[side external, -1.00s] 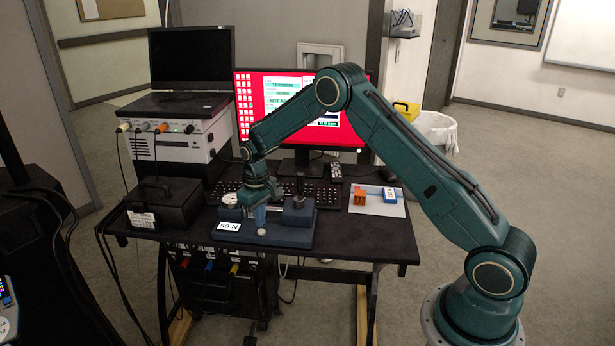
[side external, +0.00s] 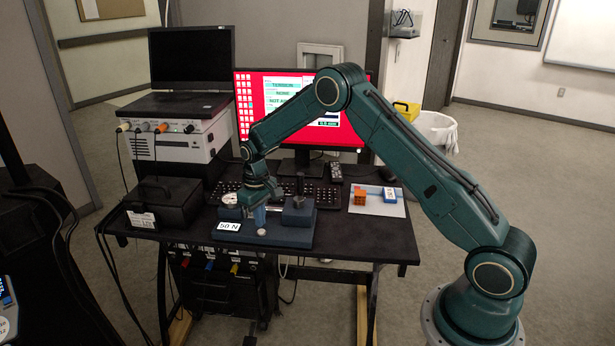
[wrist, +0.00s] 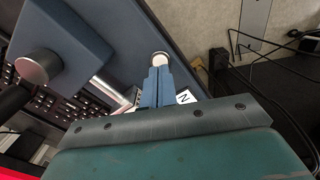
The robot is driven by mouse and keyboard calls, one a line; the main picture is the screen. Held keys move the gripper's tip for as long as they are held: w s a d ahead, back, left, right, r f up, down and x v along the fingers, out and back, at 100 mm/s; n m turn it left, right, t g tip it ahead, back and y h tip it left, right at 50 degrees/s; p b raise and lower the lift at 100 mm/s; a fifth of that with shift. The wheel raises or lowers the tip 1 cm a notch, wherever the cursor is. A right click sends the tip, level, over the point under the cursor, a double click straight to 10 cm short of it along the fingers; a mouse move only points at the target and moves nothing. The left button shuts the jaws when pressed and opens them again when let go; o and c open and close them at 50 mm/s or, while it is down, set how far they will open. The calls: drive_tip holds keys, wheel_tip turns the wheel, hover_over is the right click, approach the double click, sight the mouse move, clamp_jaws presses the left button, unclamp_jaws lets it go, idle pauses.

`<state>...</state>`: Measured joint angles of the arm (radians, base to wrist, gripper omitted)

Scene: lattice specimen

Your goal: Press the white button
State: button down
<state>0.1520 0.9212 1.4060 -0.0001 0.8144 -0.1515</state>
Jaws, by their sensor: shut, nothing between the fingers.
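The small round white button (side external: 261,232) sits at the front edge of the dark blue test fixture (side external: 290,238) on the black table. It also shows in the wrist view (wrist: 161,58), just past my fingertips. My gripper (side external: 259,225) points down with its blue fingers together and holds nothing. In the wrist view, the closed fingertips (wrist: 159,68) line up with the button and overlap its near edge. I cannot tell whether they touch it.
A white "50 N" label (side external: 228,226) lies left of the fingers. A dark cylinder post (side external: 299,188) stands on the fixture to the right. A keyboard (side external: 325,194) and red monitor (side external: 345,105) are behind. An orange cube (side external: 360,194) lies on a pale tray.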

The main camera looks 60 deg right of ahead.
drive_tip(key=shift+f, duration=1.15)
drive_tip(key=shift+r, duration=0.15)
idle(0.5)
drive_tip(key=shift+r, duration=2.05)
